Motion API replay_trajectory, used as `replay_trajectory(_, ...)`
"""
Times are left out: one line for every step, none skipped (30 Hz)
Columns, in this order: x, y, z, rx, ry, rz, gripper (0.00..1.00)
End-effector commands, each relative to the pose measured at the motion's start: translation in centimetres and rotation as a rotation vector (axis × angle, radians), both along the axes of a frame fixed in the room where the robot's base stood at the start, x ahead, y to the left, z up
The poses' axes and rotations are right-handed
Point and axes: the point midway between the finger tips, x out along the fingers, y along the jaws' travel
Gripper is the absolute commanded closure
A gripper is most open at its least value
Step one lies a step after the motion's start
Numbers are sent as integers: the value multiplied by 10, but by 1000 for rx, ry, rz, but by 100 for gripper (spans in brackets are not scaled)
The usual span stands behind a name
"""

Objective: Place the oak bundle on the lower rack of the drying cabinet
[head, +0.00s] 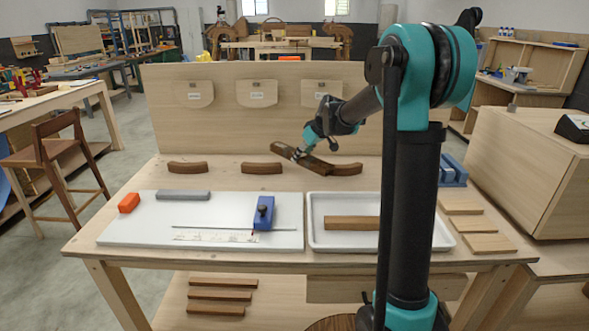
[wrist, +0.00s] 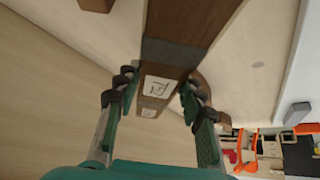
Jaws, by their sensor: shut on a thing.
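My gripper (head: 304,151) is shut on a long dark brown wooden bundle (head: 318,166), held tilted above the back of the workbench. In the wrist view the bundle (wrist: 178,22) runs between my gripper's fingers (wrist: 157,88), with a grey band around it and a white label bearing a small drawing. I cannot read the wood kind from it. A pale wooden cabinet-like box (head: 535,165) stands at the right; I cannot tell whether it is the drying cabinet, and no inner rack shows in it.
Curved brown pieces (head: 187,167) lie along the back of the bench, below labelled pouches (head: 257,93) on an upright board. A white board (head: 130,232) with tools and a white tray (head: 320,239) holding a wooden strip fill the front. Strips (head: 222,295) lie on a shelf below.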

Motion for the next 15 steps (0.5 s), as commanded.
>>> replay_trajectory(0, 0, -5, 0, 0, 0, 100)
replay_trajectory(0, 0, -8, 0, 0, 0, 100)
replay_trajectory(0, 0, -10, 0, 0, 0, 100)
replay_trajectory(0, 0, -13, 0, 0, 0, 100)
replay_trajectory(1, 0, -15, 0, 0, 0, 100)
replay_trajectory(1, 0, -21, 0, 0, 0, 100)
replay_trajectory(0, 0, -25, 0, 0, 0, 100)
replay_trajectory(0, 0, -29, 0, 0, 0, 100)
replay_trajectory(0, 0, -36, 0, 0, 0, 100)
replay_trajectory(1, 0, -40, 0, 0, 0, 100)
replay_trajectory(1, 0, -43, 0, 0, 0, 100)
replay_trajectory(0, 0, -48, 0, 0, 0, 100)
replay_trajectory(0, 0, -50, 0, 0, 0, 100)
replay_trajectory(0, 0, -51, 0, 0, 0, 100)
replay_trajectory(0, 0, -52, 0, 0, 0, 100)
